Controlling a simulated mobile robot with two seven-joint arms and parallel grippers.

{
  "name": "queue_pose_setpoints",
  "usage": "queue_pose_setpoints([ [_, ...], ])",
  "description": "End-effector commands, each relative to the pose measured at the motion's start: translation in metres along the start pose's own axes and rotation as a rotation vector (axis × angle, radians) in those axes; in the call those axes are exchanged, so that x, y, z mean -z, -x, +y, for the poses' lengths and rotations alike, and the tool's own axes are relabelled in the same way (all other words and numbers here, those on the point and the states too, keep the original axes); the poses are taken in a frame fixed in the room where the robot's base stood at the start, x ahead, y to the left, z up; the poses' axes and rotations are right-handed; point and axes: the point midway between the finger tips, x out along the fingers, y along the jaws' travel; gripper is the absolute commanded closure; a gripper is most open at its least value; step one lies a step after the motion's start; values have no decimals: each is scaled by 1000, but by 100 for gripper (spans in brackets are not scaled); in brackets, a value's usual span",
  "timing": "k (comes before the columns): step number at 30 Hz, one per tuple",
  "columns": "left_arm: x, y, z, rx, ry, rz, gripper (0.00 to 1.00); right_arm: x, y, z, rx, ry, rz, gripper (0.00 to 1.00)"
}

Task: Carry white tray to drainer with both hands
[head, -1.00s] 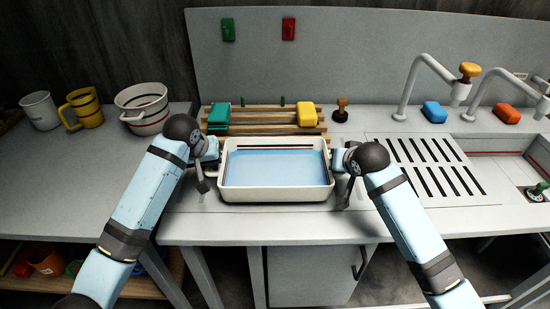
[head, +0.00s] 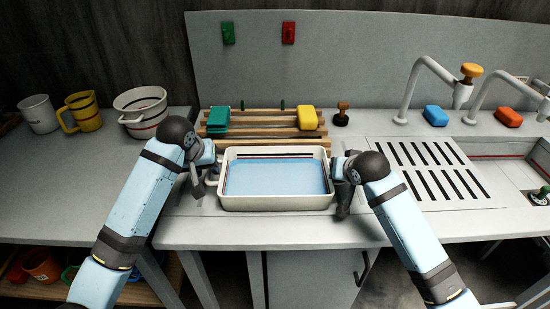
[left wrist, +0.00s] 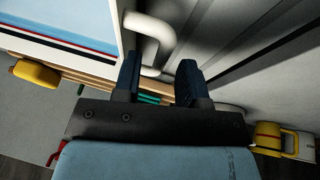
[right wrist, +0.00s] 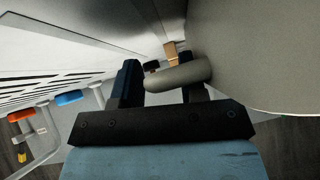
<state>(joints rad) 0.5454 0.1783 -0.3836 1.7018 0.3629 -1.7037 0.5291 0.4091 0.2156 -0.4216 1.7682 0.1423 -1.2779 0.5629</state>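The white tray (head: 275,204) with a blue inside sits on the grey counter in the middle of the head view. My left gripper (head: 198,182) is at its left side. In the left wrist view its fingers (left wrist: 158,75) are apart, with the tray's white curved handle (left wrist: 163,36) just ahead of and partly between them. My right gripper (head: 343,195) is at the tray's right side. In the right wrist view its fingers (right wrist: 160,82) are apart, and the other handle (right wrist: 178,74) crosses between them, overlapping one finger. The slotted drainer panel (head: 396,192) lies to the right.
A wooden rack (head: 262,130) with green and yellow blocks stands behind the tray. Taps (head: 412,85), a blue sponge (head: 435,115) and a sink (head: 510,155) are at right. Mugs (head: 84,112) and a white pot (head: 140,112) stand at left. The drainer panel is clear.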

Motion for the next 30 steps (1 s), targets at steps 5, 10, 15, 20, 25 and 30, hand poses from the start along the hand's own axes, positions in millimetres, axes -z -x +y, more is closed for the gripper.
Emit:
queue_pose_setpoints([
  [5, 1, 40, 0, 0, 0, 5, 61, 0, 0, 0, 0, 0, 0, 61],
  [10, 1, 72, 0, 0, 0, 4, 61, 0, 0, 0, 1, 0, 0, 61],
  [15, 0, 90, 0, 2, 1, 2, 61, 0, 0, 0, 1, 0, 0, 61],
  [20, 0, 95, 0, 2, 1, 2, 61, 0, 9, 0, 1, 0, 0, 61],
  [25, 0, 94, 0, 2, 1, 1, 61, 0, 40, -1, 2, 1, 2, 61],
  [30, 0, 94, 0, 2, 1, 1, 61, 0, 77, 0, 2, 0, 3, 61],
])
